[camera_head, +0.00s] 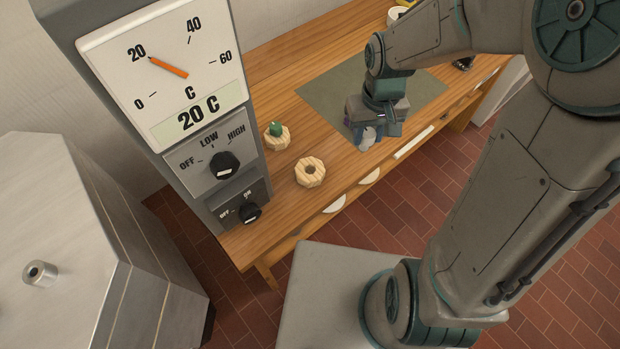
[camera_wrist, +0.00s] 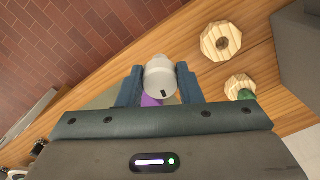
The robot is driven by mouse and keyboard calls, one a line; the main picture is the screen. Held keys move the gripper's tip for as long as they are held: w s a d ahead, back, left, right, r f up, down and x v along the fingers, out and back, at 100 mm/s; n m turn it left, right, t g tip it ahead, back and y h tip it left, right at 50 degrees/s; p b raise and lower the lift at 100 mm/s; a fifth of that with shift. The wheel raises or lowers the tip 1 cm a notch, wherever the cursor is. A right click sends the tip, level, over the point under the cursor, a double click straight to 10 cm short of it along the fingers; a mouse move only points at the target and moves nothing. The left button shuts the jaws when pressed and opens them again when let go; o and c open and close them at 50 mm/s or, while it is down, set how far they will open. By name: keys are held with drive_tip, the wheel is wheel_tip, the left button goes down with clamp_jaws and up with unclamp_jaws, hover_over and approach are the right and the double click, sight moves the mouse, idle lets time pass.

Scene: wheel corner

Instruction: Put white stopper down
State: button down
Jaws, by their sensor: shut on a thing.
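My gripper (camera_head: 366,130) is above the front edge of the wooden table, over the green mat's near side. The white stopper (camera_wrist: 160,76) is between its two fingers in the wrist view, and the gripper is shut on it. In the head view the white stopper (camera_head: 367,138) shows as a pale shape below the fingers. Something purple (camera_wrist: 151,101) shows just behind the stopper in the wrist view; I cannot tell what it is.
A wooden ring with an open hole (camera_head: 310,172) stands on the table; another wooden ring (camera_head: 277,139) holds a green stopper (camera_head: 275,128). A control panel with a dial (camera_head: 165,65) stands at left. A green mat (camera_head: 415,92) lies on the wooden table (camera_head: 280,85). Wood between mat and rings is clear.

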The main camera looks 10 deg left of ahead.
drive_tip(key=s+a+n+b, duration=0.3)
drive_tip(key=s+b, duration=0.1)
drive_tip(key=s, duration=0.6)
drive_tip(key=shift+w+a+f, duration=1.25)
drive_tip(key=shift+a+f, duration=0.25)
drive_tip(key=shift+f, duration=0.35)
drive_tip(key=shift+w+a+f, duration=1.3)
drive_tip(key=shift+a+f, duration=0.2)
drive_tip(key=shift+f, duration=0.3)
drive_tip(key=shift+w+a+f, duration=1.25)
drive_tip(key=shift+a+f, duration=0.25)
drive_tip(key=shift+f, duration=0.35)
drive_tip(key=shift+f, duration=0.15)
drive_tip(key=c, duration=1)
unclamp_jaws()
wheel_tip(320, 180, up, 12)
drive_tip(key=shift+r+p, duration=0.2)
drive_tip(key=shift+p, duration=0.2)
